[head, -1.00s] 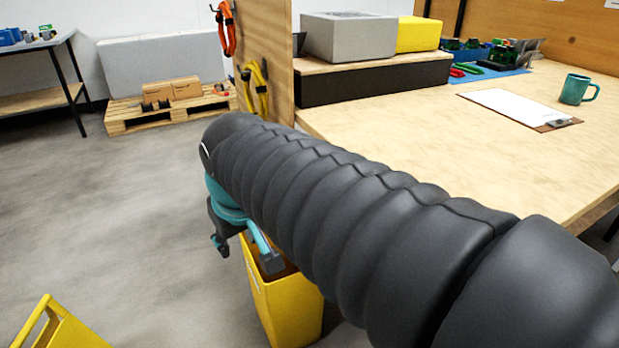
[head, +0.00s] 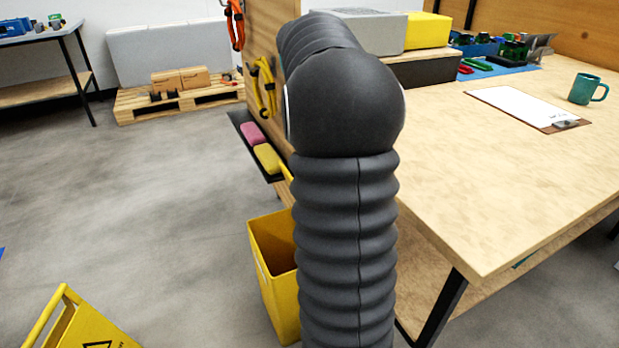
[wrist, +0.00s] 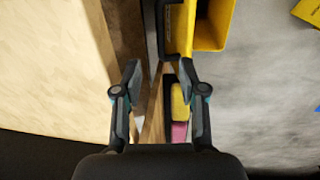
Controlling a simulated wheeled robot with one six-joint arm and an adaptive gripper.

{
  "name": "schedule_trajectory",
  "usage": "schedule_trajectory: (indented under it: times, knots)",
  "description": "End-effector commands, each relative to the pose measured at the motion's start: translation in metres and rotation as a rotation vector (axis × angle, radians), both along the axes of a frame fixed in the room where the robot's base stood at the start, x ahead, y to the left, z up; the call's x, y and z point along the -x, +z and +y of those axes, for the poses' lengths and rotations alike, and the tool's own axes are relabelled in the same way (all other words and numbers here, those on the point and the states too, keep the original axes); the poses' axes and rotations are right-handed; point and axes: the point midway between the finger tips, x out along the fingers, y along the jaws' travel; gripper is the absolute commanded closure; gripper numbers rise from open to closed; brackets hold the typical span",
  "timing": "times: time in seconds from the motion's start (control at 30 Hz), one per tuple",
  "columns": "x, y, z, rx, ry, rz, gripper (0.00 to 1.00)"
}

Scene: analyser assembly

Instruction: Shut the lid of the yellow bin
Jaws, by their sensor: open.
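The yellow bin (head: 272,268) stands on the floor beside the workbench, partly hidden by my arm in the head view. Its mouth is open and its dark inside shows. A narrow yellow part rising behind it (head: 287,177) looks like the raised lid, mostly hidden. In the wrist view the bin (wrist: 213,25) is at the top, with the upright lid (wrist: 178,32) and a black handle-like bar at its left. My gripper (wrist: 158,82) is open and empty, with the bin beyond its fingertips. In the head view my arm hides the gripper.
The workbench (head: 480,190) fills the right side. A dark shelf with pink (head: 252,133) and yellow (head: 267,158) blocks is on the bench's side panel, near my fingers in the wrist view. A yellow floor sign (head: 85,325) stands front left.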

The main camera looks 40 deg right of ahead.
Motion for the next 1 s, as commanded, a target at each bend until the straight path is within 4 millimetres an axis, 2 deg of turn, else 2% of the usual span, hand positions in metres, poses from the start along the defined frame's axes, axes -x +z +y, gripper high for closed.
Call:
schedule_trajectory:
  times: [0.17,0.5,0.7,1.0]
  knots:
    - [0.001,-0.022,-0.002,-0.002,0.001,0.004,0.59]
    - [0.003,-0.085,-0.009,-0.002,0.001,0.003,0.59]
    - [0.004,-0.115,-0.013,-0.003,0.0,0.002,0.59]
    - [0.005,-0.133,-0.015,-0.001,0.0,0.0,0.59]
